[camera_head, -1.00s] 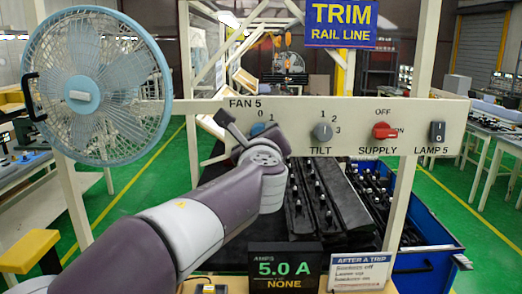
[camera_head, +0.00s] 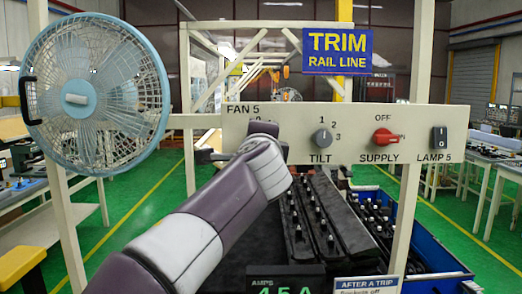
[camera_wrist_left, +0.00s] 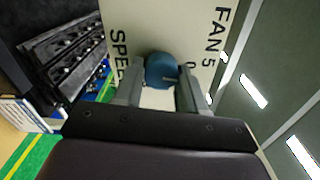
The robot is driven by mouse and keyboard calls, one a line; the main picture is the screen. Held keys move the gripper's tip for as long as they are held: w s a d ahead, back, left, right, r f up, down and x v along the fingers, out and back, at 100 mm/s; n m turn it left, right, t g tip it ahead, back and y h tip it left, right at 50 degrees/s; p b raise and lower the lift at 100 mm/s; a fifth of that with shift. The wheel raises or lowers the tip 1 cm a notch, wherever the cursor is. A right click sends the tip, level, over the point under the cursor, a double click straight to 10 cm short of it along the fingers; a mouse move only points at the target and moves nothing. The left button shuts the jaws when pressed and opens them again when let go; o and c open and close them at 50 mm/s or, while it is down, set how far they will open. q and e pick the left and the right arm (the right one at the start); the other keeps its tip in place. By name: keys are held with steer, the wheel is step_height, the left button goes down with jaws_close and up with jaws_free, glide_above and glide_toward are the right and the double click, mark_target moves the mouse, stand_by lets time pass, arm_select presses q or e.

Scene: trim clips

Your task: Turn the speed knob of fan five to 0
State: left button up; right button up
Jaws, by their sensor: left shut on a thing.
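The fan 5 panel (camera_head: 345,120) is a cream board with a grey tilt knob (camera_head: 321,139), a red supply knob (camera_head: 385,137) and a lamp switch (camera_head: 438,138). The blue speed knob (camera_wrist_left: 162,70) shows in the left wrist view between the fingers of my left gripper (camera_wrist_left: 160,88), which is shut on it. My right gripper is not in view.
An amps display (camera_head: 287,280) reads about 4.5 A, cut off at the bottom. An after-a-trip card (camera_head: 368,284) stands beside it. A blue bin (camera_head: 425,235) and black trays (camera_head: 325,225) of clips lie behind and below the panel.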

arm_select(q)
steer(key=shift+f+n+b, duration=0.2)
steer(key=shift+n+b, duration=0.1)
steer(key=shift+n, duration=0.7)
steer(key=o, duration=0.6)
steer(key=shift+f, duration=0.1)
steer(key=o, duration=0.4)
steer(key=shift+o, duration=0.2)
steer(key=s+b, duration=0.5)
steer(key=s, duration=0.8)
steer(key=shift+a+r, duration=0.15)
steer(key=shift+r, duration=0.1)
steer(key=shift+s, duration=0.1)
